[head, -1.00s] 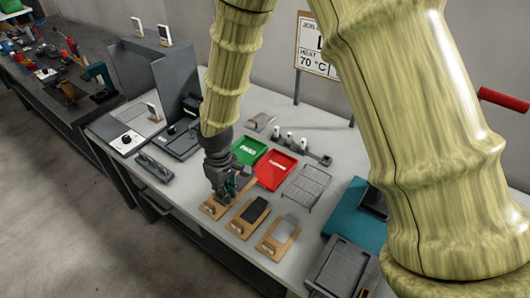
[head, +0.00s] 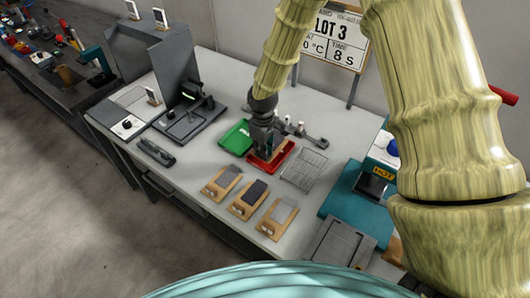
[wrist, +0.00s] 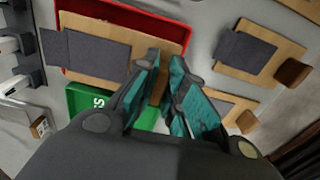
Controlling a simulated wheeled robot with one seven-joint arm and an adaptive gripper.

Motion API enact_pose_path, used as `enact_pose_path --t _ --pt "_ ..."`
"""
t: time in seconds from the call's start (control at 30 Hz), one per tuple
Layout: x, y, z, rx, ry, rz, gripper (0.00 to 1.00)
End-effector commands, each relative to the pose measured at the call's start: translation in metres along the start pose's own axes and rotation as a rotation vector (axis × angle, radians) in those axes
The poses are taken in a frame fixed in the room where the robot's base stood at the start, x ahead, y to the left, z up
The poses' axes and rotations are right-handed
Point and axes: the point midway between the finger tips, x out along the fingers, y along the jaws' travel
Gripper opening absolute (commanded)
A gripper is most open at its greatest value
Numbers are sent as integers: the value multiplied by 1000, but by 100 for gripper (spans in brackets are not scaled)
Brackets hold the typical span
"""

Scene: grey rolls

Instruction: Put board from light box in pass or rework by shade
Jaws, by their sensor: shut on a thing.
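My gripper (head: 264,150) is at the red tray (head: 286,148); its fingers show in the wrist view (wrist: 163,66). It is shut on the small brown block of a wooden board (wrist: 85,66) with a dark grey panel (wrist: 95,50). The board lies over or in the red tray, whose rim (wrist: 130,14) shows around it; I cannot tell whether it touches the tray floor. The green tray (head: 236,138) is just left of the red one, with white lettering partly seen in the wrist view (wrist: 90,101). The grey light box (head: 150,58) stands at the back left.
Three wooden boards with panels of different greys, light (head: 228,176), dark (head: 256,190) and pale (head: 283,212), lie in a row in front. A wire rack (head: 304,169) is right of the red tray. A teal machine marked HOT (head: 382,158) stands farther right.

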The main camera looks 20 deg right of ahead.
Motion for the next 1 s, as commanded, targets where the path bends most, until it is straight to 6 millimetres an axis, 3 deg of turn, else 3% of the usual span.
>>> enact_pose_path --t 0.27,0.6,0.97,1.0 --pt "6 7 2 -1 -2 0 0" --pt "34 7 2 0 -1 1 0" --pt "38 7 2 0 0 1 0" --pt "38 7 2 0 0 1 16"
